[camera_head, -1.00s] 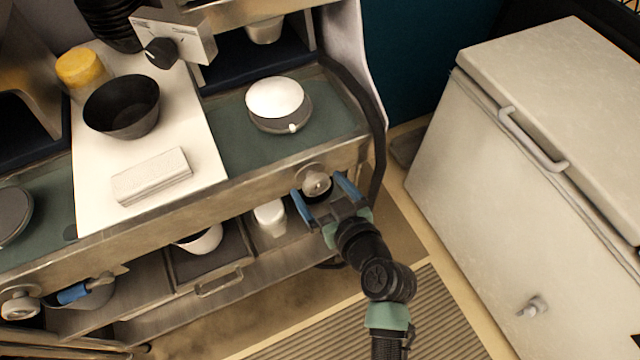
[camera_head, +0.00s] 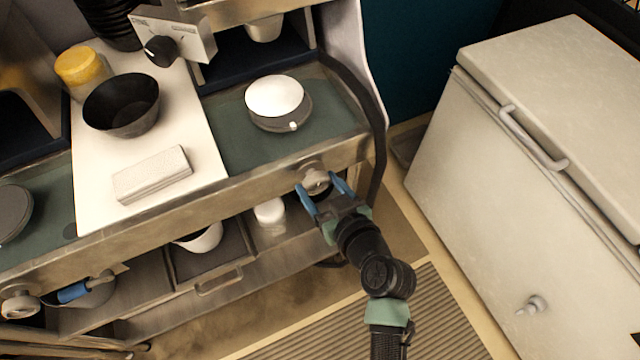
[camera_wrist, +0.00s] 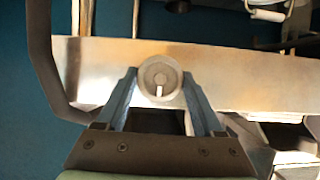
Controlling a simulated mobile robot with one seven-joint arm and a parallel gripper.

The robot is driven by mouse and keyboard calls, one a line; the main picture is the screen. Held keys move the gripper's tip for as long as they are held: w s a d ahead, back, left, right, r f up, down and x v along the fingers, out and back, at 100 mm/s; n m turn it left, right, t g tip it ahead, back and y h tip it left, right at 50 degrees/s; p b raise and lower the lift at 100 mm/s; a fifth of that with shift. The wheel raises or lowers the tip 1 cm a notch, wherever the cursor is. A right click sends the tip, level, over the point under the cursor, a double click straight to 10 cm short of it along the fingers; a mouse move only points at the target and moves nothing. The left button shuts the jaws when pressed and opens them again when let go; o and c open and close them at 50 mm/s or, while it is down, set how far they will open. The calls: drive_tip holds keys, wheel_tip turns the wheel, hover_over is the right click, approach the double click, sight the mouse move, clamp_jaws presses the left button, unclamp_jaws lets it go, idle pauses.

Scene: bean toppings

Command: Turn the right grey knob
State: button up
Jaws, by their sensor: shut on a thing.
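The right grey knob (camera_head: 316,180) sits on the front face of the counter, below the green mat area. It is round with a pale raised mark, seen face-on in the wrist view (camera_wrist: 160,78). My gripper (camera_head: 324,190) reaches it from the lower right, with one blue finger on each side of the knob. In the wrist view the fingers (camera_wrist: 160,88) flank the knob, and the gripper is shut on it. The pale mark points down in that view. The knob's underside is partly hidden by the fingers in the head view.
Another grey knob (camera_head: 20,305) is at the far left of the counter front. A white-topped round pan (camera_head: 277,100) stands above. A white chest freezer (camera_head: 530,170) stands at the right, with open floor between.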

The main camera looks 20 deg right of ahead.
drive_tip(key=m+y+b, duration=0.2)
drive_tip(key=m, duration=0.1)
drive_tip(key=shift+d+f+b, duration=0.15)
drive_tip(key=shift+d+b, duration=0.05)
drive_tip(key=shift+b, duration=0.15)
drive_tip(key=m+y+b, duration=0.1)
drive_tip(key=m, duration=0.1)
drive_tip(key=m+y+b, duration=0.1)
drive_tip(key=m, duration=0.1)
drive_tip(key=shift+d+f+t+y, duration=0.1)
drive_tip(key=shift+t+y, duration=0.2)
drive_tip(key=shift+y, duration=0.1)
drive_tip(key=m+t+y+b, duration=0.1)
drive_tip(key=m+b, duration=0.1)
drive_tip(key=m, duration=0.2)
drive_tip(key=shift+f+y, duration=0.15)
drive_tip(key=shift+y, duration=0.25)
drive_tip(key=shift+m+t+y+b, duration=0.3)
drive_tip(key=shift+m+t+b, duration=0.45)
drive_tip(key=shift+m, duration=1.05)
drive_tip(key=o, duration=1.3)
drive_tip(key=shift+o, duration=0.2)
